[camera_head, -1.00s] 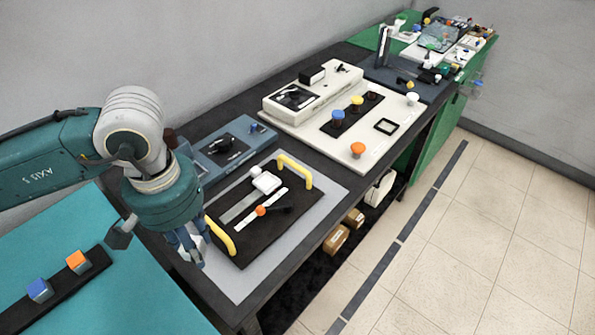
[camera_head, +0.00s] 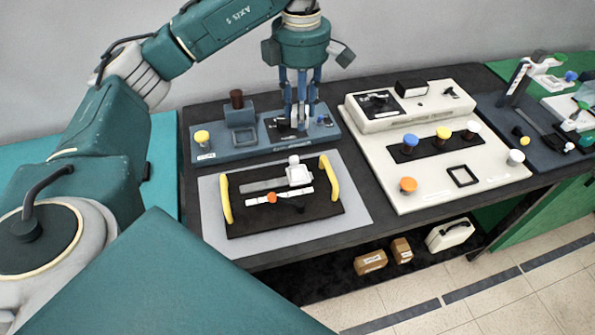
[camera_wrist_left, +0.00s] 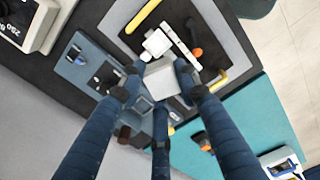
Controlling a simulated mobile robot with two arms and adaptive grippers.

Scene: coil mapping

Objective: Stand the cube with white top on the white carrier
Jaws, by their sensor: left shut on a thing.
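My left gripper (camera_head: 298,122) hangs pointing down over the blue-grey device at the back of the table. Its fingers are shut on the cube with white top (camera_wrist_left: 163,80), whose pale face shows between them in the left wrist view. In the head view the fingers largely hide the cube. The white carrier (camera_head: 298,174) sits on the black tray (camera_head: 250,222) with yellow handles, in front of the gripper and apart from it. The carrier also shows in the left wrist view (camera_wrist_left: 156,42), close to the cube in the picture. My right gripper is not in view.
The blue-grey device (camera_head: 225,152) bears a yellow knob (camera_head: 202,137) and a brown post (camera_head: 237,98). An orange knob (camera_head: 272,197) is on the tray near the carrier. A cream panel (camera_head: 460,180) with coloured knobs stands to the right. Brown boxes (camera_head: 370,262) lie below the table.

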